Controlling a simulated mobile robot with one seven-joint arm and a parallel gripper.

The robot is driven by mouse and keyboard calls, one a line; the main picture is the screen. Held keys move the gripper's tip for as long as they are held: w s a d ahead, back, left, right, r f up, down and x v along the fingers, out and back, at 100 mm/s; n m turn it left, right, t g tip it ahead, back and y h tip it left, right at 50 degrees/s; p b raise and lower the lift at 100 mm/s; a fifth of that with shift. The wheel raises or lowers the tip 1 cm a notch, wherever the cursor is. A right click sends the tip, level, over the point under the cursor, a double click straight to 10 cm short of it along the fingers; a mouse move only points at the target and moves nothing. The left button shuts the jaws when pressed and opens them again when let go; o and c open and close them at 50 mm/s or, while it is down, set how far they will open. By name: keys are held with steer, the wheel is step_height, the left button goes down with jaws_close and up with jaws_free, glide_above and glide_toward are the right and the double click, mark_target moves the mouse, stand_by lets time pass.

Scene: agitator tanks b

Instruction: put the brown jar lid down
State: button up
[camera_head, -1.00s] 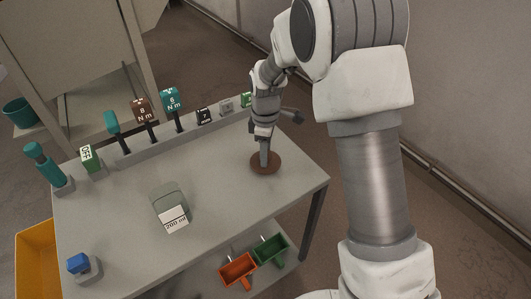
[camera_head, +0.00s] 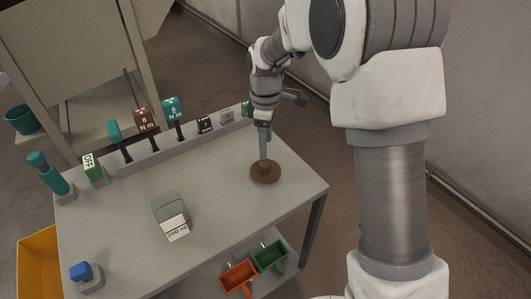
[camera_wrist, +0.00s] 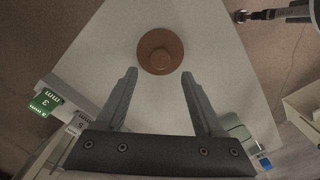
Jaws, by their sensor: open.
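The brown jar lid (camera_head: 266,173) lies on the grey table (camera_head: 215,245) near its right end, with its round knob facing up. In the wrist view the lid (camera_wrist: 148,60) shows as a brown disc, just beyond the fingertips. My gripper (camera_wrist: 159,74) is open, its two fingers apart and nothing between them. In the head view my gripper (camera_head: 264,155) points down, right above the lid's knob. From the head view I cannot tell the exact gap between the fingertips and the knob.
A rack of tools (camera_head: 160,148) runs along the back edge. A blue-topped block (camera_head: 83,272) sits front left. Orange (camera_head: 238,279) and green (camera_head: 270,257) bins are below the table. The table around the lid is clear.

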mark_target(266, 162)
steer(key=s+d+r+m+t, duration=0.1)
steer(key=s+d+r+m, duration=0.4)
steer(key=r, duration=0.3)
steer(key=s+d+r+m+t, duration=0.2)
steer(key=s+d+r+m, duration=0.15)
steer(key=s+r, duration=0.4)
steer(key=s+d+m+t, duration=0.1)
steer(key=s+d+m, duration=0.2)
steer(key=s, duration=0.3)
steer(key=s+d+r+m+t, duration=0.1)
steer(key=s+d+m, duration=0.1)
steer(key=s+m, duration=0.2)
steer(key=s, duration=0.2)
steer(key=shift+s+d+t, duration=0.3)
steer(key=shift+s+d, duration=0.05)
steer(key=shift+d, duration=0.05)
